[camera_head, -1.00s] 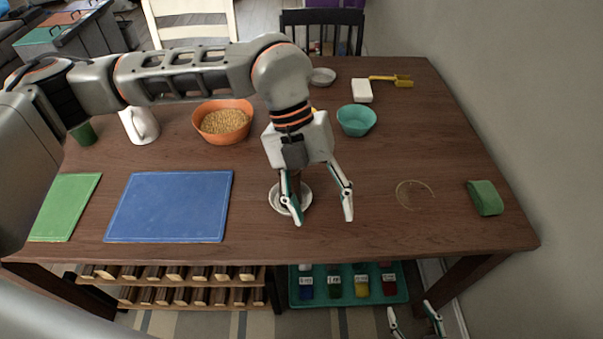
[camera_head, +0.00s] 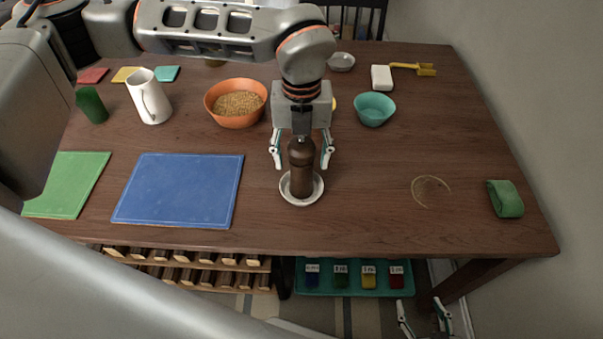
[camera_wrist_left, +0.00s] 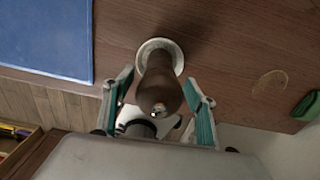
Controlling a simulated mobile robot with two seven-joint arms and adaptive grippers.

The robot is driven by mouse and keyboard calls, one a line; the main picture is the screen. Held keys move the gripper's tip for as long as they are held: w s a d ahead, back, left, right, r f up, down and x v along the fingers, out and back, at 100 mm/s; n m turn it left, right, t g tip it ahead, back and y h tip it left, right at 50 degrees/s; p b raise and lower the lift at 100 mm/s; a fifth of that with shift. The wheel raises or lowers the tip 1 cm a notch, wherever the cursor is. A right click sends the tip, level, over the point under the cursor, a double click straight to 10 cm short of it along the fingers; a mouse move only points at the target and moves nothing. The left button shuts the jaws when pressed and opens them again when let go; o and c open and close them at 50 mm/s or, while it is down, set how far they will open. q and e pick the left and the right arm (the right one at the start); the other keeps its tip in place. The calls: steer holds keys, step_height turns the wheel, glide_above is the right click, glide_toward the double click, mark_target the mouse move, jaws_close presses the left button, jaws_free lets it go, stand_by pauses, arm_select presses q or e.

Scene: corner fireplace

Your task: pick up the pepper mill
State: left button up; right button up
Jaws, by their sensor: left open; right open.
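The dark brown pepper mill (camera_head: 302,172) stands upright on a small white saucer (camera_head: 287,193) near the table's front edge. My left gripper (camera_head: 301,160) is open, with one finger on each side of the mill's upper part and gaps visible. In the left wrist view the mill (camera_wrist_left: 160,82) points up between the open fingers (camera_wrist_left: 160,88), with the saucer (camera_wrist_left: 177,52) at its foot. My right gripper (camera_head: 425,315) is open and empty, low in front of the table at the bottom right.
A blue mat (camera_head: 180,190) lies left of the saucer. An orange bowl of grain (camera_head: 236,117), a white pitcher (camera_head: 149,96) and a teal bowl (camera_head: 374,112) stand farther back. A green sponge-like block (camera_head: 505,199) lies at the right edge.

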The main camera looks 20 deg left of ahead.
arm_select(q)
step_height(320, 180, down, 2)
steer(key=c, duration=1.4)
steer(key=shift+c, duration=0.3)
steer(key=shift+r, duration=0.15)
